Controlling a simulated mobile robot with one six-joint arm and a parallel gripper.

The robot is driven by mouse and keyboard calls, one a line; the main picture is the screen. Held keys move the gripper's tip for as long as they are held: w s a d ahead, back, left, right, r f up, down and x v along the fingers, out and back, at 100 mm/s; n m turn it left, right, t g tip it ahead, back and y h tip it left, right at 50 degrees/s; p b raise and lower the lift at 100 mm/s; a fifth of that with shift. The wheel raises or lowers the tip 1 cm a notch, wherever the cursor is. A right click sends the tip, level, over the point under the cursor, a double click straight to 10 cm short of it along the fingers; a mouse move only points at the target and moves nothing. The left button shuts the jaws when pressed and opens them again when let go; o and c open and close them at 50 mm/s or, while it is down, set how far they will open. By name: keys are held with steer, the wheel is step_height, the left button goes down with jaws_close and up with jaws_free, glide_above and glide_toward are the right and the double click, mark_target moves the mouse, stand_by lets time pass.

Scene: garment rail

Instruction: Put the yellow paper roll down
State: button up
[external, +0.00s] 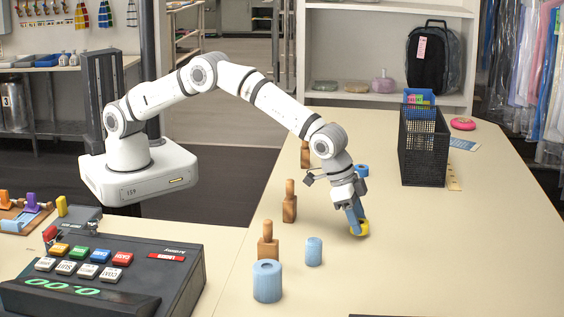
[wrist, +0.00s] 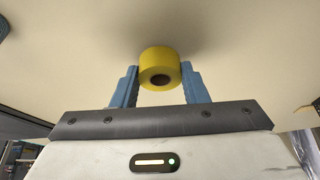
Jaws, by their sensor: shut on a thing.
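The yellow paper roll (wrist: 160,65) is short, with a dark hole in its core. In the wrist view it sits between the two blue fingers of my gripper (wrist: 160,84), which are shut on it. In the external view the yellow roll (external: 361,229) shows at the fingertips of my gripper (external: 357,218), low at the table top (external: 430,260). My fingers hide part of the roll there. I cannot tell whether it touches the table.
A small blue roll (external: 314,251) and a larger blue roll (external: 267,282) stand near the front left. Wooden pegs (external: 289,202) line the table's left side. Another blue roll (external: 362,171) is behind my wrist. A black mesh basket (external: 424,146) stands behind right. The table's right side is clear.

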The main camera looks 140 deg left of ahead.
steer(key=shift+f, duration=0.45)
steer(key=shift+f+b, duration=0.25)
steer(key=shift+b, duration=0.05)
steer(key=o, duration=1)
steer(key=shift+r, duration=0.1)
steer(key=shift+c, duration=0.2)
